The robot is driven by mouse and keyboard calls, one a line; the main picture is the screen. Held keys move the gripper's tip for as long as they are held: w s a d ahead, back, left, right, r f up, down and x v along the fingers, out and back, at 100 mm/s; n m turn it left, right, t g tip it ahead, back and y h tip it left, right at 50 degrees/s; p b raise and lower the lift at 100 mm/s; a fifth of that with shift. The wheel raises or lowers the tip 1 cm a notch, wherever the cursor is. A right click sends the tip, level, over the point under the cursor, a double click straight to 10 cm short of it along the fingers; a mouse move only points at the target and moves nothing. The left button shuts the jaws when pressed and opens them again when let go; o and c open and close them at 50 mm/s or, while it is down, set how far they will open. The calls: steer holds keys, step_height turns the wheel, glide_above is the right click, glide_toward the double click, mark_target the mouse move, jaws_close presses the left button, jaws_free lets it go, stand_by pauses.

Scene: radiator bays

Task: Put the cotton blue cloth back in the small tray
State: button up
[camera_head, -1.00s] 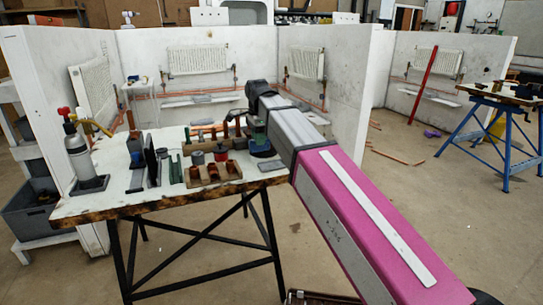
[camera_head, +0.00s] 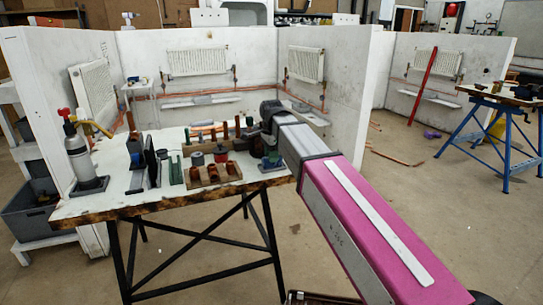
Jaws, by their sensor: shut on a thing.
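My gripper (camera_head: 271,152) points down over the right end of the workbench and is mostly hidden by my own arm. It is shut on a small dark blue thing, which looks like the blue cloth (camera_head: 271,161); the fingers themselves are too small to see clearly. The cloth is right above or touching a small flat grey tray (camera_head: 273,168) near the bench's right edge. I cannot tell whether it rests on the tray.
The bench (camera_head: 120,203) holds a wooden block with compartments (camera_head: 213,180), a gas torch bottle (camera_head: 78,150), dark upright pieces (camera_head: 151,160) and a row of small fittings. White partition walls with radiators (camera_head: 197,62) stand behind.

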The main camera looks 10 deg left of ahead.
steer(key=shift+f, duration=0.15)
steer(key=o, duration=0.9)
steer(key=shift+c, duration=0.2)
step_height(320, 180, up, 12)
